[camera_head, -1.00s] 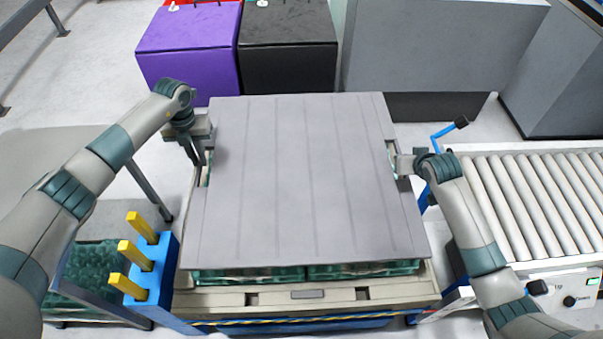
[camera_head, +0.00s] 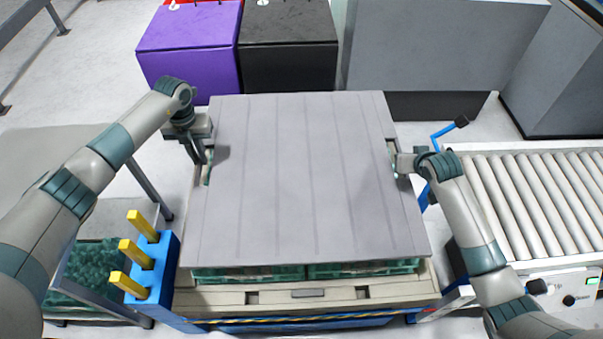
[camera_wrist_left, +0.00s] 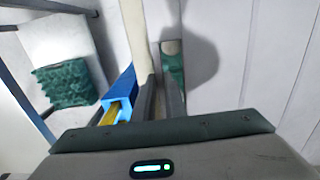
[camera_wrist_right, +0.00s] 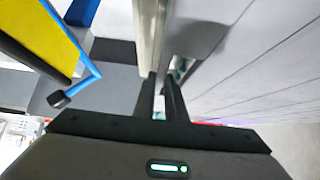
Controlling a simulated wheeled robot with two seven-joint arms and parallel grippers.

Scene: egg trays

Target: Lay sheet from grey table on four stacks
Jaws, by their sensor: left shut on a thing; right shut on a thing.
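The grey sheet (camera_head: 305,180) lies flat over the stacks of green egg trays (camera_head: 250,273), whose front edges show beneath its near edge. The stacks stand on a beige pallet (camera_head: 300,297); most of them are hidden by the sheet. My left gripper (camera_head: 205,158) is shut on the sheet's left edge at a cut-out. The sheet also shows in the left wrist view (camera_wrist_left: 240,75). My right gripper (camera_head: 397,165) is shut on the sheet's right edge at the opposite cut-out. The right wrist view shows the sheet (camera_wrist_right: 260,60) beside the fingers.
A blue post with yellow bars (camera_head: 143,265) stands at the pallet's near left corner. A roller conveyor (camera_head: 530,200) is at the right. Purple (camera_head: 188,40) and black (camera_head: 288,45) boxes stand behind. A grey table (camera_head: 60,150) is at the left.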

